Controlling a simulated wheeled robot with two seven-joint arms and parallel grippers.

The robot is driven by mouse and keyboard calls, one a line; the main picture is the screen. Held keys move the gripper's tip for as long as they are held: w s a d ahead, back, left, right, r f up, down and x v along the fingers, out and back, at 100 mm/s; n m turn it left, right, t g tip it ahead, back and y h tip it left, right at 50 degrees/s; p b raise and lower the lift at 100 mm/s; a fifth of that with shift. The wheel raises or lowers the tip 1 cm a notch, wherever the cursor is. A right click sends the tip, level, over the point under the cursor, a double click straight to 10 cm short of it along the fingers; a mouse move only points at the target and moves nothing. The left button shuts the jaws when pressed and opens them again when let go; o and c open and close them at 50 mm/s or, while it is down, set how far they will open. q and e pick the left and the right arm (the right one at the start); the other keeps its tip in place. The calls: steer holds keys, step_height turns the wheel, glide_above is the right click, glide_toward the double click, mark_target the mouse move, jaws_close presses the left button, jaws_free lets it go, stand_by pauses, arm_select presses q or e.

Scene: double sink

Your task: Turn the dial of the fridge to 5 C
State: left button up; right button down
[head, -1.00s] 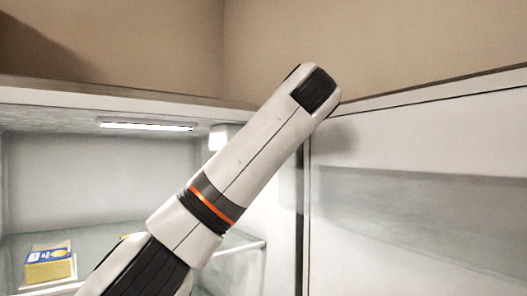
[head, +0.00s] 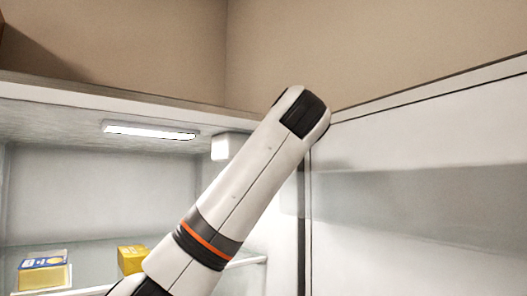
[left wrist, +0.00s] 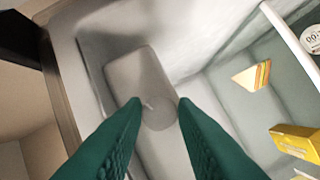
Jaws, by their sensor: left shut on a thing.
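The fridge (head: 60,180) stands open, with its white door (head: 420,225) on the right of the head view. A pale thermostat housing (left wrist: 140,72) fills the middle of the left wrist view, and a round pale dial (left wrist: 158,114) sits at its near end. My left gripper (left wrist: 160,104) has its green fingers on either side of the dial, shut on it. The dial's markings are too faint to read. In the head view the housing (head: 221,146) shows under the fridge ceiling, partly behind my left arm, and my left gripper is hidden. My right gripper is not in view.
A lit lamp strip (head: 150,131) lies along the fridge ceiling. A blue and yellow box (head: 44,273) and a yellow box (head: 131,260) stand on the glass shelf. A wedge-shaped item (left wrist: 252,76) also shows in the left wrist view.

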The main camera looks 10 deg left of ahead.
arm_select(q)
steer(key=o, duration=1)
steer(key=shift+s+d, duration=0.1)
steer(key=b+v, duration=0.5)
steer(key=v, duration=0.7)
